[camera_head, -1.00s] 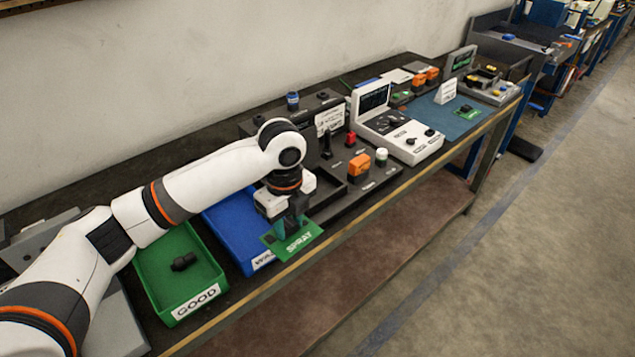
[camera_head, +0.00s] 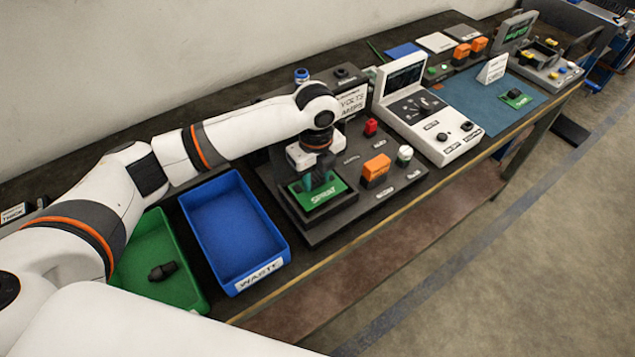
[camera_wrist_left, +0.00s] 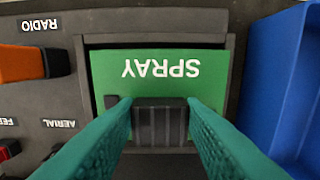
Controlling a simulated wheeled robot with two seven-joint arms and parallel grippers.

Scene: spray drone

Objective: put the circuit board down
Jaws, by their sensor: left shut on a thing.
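The green circuit board (camera_head: 318,196), lettered SPRAY, is at the square recess (camera_head: 345,201) at the left end of the dark fixture panel. My left gripper (camera_head: 318,182) is above it, shut on the dark ribbed block on the board. In the left wrist view the board (camera_wrist_left: 160,68) lies within the recess outline, slightly tilted against its frame, with both teal fingers (camera_wrist_left: 160,120) against the block's sides. I cannot tell whether the board touches the recess floor. The fingers hide part of the board. My right gripper is not in view.
A blue WASTE bin (camera_head: 232,225) stands left of the fixture, with a green bin (camera_head: 150,250) holding a dark part beyond it. An orange block (camera_head: 376,168) and a white-topped knob (camera_head: 404,155) stand right of the recess. A white console (camera_head: 425,110) is further right.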

